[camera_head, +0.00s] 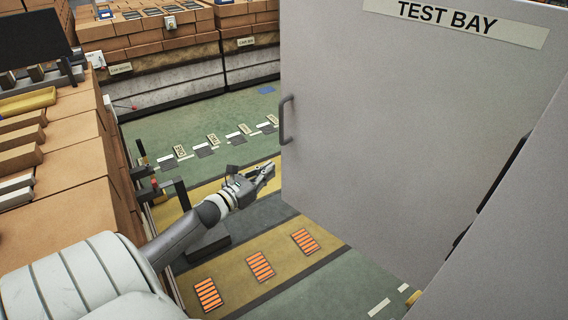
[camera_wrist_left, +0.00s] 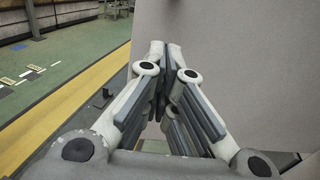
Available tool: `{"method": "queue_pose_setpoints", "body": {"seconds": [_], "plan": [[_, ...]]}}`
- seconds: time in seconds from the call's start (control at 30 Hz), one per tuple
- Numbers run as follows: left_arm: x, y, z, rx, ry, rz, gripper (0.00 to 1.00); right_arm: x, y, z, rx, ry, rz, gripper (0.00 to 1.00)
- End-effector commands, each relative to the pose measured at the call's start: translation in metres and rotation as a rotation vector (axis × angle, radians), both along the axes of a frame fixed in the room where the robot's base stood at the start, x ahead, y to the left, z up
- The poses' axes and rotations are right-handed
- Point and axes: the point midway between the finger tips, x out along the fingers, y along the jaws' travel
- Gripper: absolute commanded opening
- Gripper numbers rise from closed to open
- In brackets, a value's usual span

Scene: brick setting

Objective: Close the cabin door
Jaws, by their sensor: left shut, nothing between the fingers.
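The cabin door (camera_head: 400,120) is a large grey panel with a "TEST BAY" sign (camera_head: 445,18) at its top. It stands open, swung out over the floor. A dark handle (camera_head: 286,120) sits near its left edge. My left gripper (camera_head: 268,170) is shut and empty, just left of the door's left edge and below the handle. In the left wrist view the closed fingers (camera_wrist_left: 172,55) point at the grey door panel (camera_wrist_left: 240,60); I cannot tell whether they touch it. The right gripper is not in view.
A brick-topped bench (camera_head: 70,190) with a yellow tray (camera_head: 28,101) stands along the left. Brick-stacked counters (camera_head: 160,75) line the back. The green floor (camera_head: 215,115) with yellow bands and orange-striped plates (camera_head: 260,266) is mostly open. A grey panel (camera_head: 520,240) fills the lower right.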

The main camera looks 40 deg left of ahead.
Motion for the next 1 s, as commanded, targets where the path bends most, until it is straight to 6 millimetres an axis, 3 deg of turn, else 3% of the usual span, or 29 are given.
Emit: {"method": "queue_pose_setpoints", "body": {"seconds": [0.2, 0.4, 0.63, 1.0], "plan": [[0.039, 0.0, -0.001, 0.0, -0.002, 0.0, 0.0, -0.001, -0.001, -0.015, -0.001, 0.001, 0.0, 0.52], [0.062, -0.001, -0.001, -0.001, 0.0, 0.001, 0.0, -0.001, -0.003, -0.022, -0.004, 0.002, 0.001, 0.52], [0.074, -0.001, -0.001, -0.001, 0.001, 0.001, 0.0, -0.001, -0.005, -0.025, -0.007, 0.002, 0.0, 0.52], [0.075, -0.002, -0.001, -0.002, 0.001, 0.0, 0.0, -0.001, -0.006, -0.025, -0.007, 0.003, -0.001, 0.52]]}}
